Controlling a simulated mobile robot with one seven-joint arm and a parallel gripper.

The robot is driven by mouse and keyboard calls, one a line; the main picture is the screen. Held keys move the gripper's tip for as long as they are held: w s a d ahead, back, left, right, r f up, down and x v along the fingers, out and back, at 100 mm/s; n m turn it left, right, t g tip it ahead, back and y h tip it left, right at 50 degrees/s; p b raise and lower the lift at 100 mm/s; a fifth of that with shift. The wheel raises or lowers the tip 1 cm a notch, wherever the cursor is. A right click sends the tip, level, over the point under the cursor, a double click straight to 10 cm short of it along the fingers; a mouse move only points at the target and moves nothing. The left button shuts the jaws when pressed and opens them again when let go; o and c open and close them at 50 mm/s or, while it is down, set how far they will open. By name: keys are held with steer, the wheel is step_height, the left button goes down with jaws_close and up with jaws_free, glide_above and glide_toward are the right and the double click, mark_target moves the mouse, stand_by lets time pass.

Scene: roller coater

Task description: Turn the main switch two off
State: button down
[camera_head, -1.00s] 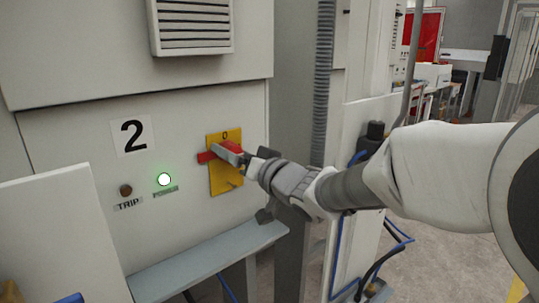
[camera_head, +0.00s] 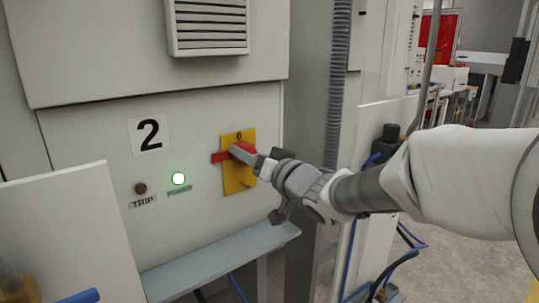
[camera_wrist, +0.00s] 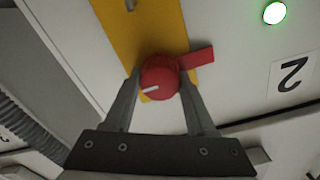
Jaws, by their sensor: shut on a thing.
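The main switch two is a red rotary knob (camera_wrist: 160,77) on a yellow plate (camera_head: 239,180), which carries a "0" mark at its top in the head view. A flat red bar (camera_head: 219,157) sticks out to the left of the knob, roughly level. It also shows in the wrist view (camera_wrist: 197,58). The knob has a short white line on its face. My gripper (camera_wrist: 159,82) has a finger on each side of the knob and is shut on it. In the head view my fingers and wrist partly hide the knob.
A black "2" label (camera_head: 149,135) marks the panel. A green light (camera_head: 178,178) is lit above the POWER label, and a dark TRIP light (camera_head: 140,188) sits left of it. A grey ledge (camera_head: 220,262) juts out below the switch. A ribbed conduit (camera_head: 338,80) runs to the right.

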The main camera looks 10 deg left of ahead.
steer(key=n+b, duration=0.2)
steer(key=n, duration=0.2)
steer(key=shift+f, duration=0.1)
steer(key=n+b, duration=0.3)
steer(key=n, duration=0.2)
steer(key=shift+s+a, duration=0.1)
steer(key=n+b, duration=0.3)
steer(key=n, duration=0.1)
steer(key=shift+n, duration=0.4)
steer(key=shift+n+b, duration=0.95)
steer(key=shift+n, duration=0.95)
steer(key=shift+c, duration=1.1)
jaws_free()
